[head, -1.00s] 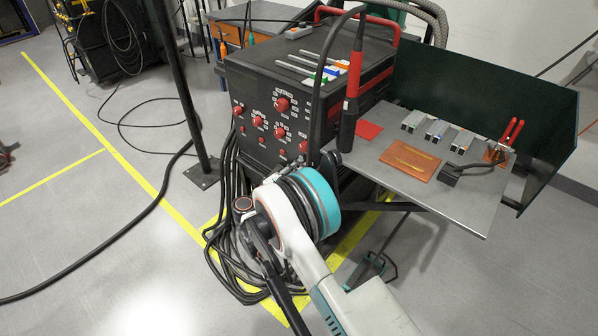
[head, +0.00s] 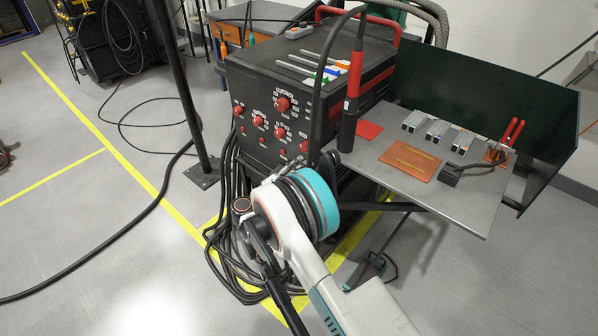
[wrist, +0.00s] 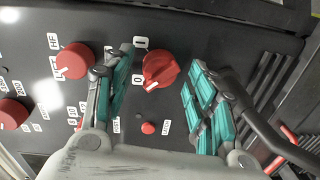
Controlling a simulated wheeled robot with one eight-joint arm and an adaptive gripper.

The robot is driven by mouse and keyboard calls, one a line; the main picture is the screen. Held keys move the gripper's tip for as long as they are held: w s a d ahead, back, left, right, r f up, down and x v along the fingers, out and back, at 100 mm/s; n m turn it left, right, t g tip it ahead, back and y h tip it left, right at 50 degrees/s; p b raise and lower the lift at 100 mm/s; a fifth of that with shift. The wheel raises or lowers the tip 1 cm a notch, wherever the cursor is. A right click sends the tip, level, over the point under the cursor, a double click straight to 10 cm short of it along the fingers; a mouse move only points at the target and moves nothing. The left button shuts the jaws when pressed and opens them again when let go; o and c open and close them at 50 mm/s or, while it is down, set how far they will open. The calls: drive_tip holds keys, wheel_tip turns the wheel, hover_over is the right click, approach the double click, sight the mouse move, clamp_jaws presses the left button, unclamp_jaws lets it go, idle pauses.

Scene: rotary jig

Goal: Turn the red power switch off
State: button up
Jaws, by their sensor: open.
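The red power switch (wrist: 160,69) is a round red knob with a raised grip on the dark front panel. Two small white labels sit at its left, and a white mark on its grip points toward the lower label. My gripper (wrist: 162,58) is open, with one teal-padded finger on each side of the switch. Gaps show between the knob and both fingers, and I cannot see contact. In the head view my arm reaches toward the lower right of the black power unit (head: 262,95), and the fingers are mostly hidden there.
Other red knobs (wrist: 75,60) and a small red button (wrist: 148,128) are close by on the panel. A metal table (head: 455,205) with blocks stands at right. Cables (head: 225,235) bunch on the floor.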

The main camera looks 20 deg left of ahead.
drive_tip(key=v, duration=1.1)
drive_tip(key=shift+s, duration=0.25)
drive_tip(key=shift+a, duration=0.1)
